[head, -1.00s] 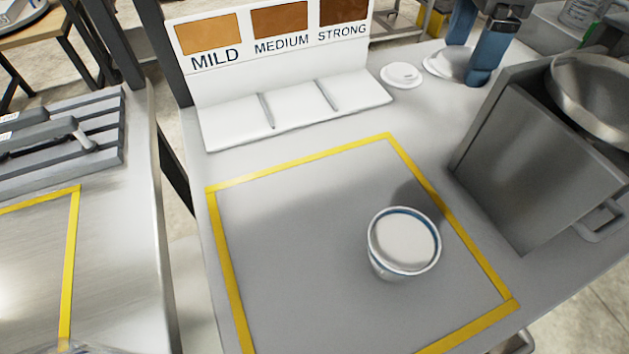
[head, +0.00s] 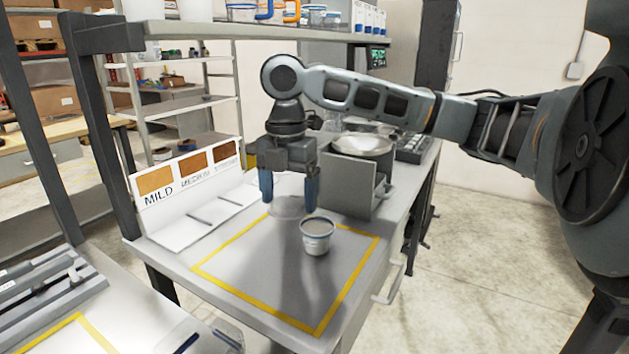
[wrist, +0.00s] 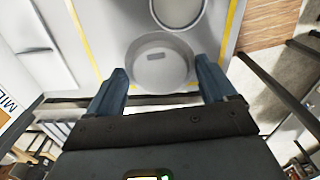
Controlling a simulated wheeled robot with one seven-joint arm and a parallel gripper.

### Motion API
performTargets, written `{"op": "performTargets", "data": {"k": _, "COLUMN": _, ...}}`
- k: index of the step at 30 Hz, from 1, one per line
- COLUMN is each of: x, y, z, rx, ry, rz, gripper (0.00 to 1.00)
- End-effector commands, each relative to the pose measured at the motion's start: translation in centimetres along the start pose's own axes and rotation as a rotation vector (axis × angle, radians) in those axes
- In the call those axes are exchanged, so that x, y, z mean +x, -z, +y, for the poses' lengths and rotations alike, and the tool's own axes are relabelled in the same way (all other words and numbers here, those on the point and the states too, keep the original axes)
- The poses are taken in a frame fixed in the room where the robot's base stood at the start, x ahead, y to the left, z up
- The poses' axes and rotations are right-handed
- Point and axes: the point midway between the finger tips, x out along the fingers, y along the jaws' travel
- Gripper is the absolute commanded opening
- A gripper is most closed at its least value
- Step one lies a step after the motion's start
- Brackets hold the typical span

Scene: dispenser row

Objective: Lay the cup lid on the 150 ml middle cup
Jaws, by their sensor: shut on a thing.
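My gripper (head: 289,201) is shut on a pale, round cup lid (head: 288,208). The lid is level between the blue fingertips, behind and left of the cup in the head view. In the wrist view, the lid (wrist: 160,62) sits between my fingers (wrist: 160,82), close beside the cup's rim. I cannot tell the gap in height.
A white stand (head: 200,218) labelled MILD, MEDIUM and STRONG, with empty bays, is at the left. The front of the taped area is clear.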

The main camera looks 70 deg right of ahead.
Motion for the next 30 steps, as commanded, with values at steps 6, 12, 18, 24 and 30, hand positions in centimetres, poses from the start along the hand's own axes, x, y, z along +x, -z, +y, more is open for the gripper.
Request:
{"op": "performTargets", "data": {"k": 6, "x": 0.0, "y": -4.6, "z": -3.0, "rx": -0.115, "ry": 0.002, "rz": -0.001, "gripper": 0.57}}
{"op": "performTargets", "data": {"k": 12, "x": 0.4, "y": -5.4, "z": -3.6, "rx": -0.147, "ry": 0.001, "rz": -0.002, "gripper": 0.57}}
{"op": "performTargets", "data": {"k": 18, "x": 1.5, "y": -5.3, "z": -3.5, "rx": -0.148, "ry": 0.002, "rz": -0.002, "gripper": 0.57}}
{"op": "performTargets", "data": {"k": 24, "x": 3.1, "y": -5.3, "z": -3.5, "rx": -0.147, "ry": 0.003, "rz": -0.003, "gripper": 0.57}}
{"op": "performTargets", "data": {"k": 30, "x": 4.6, "y": -5.3, "z": -3.5, "rx": -0.147, "ry": 0.002, "rz": -0.002, "gripper": 0.57}}
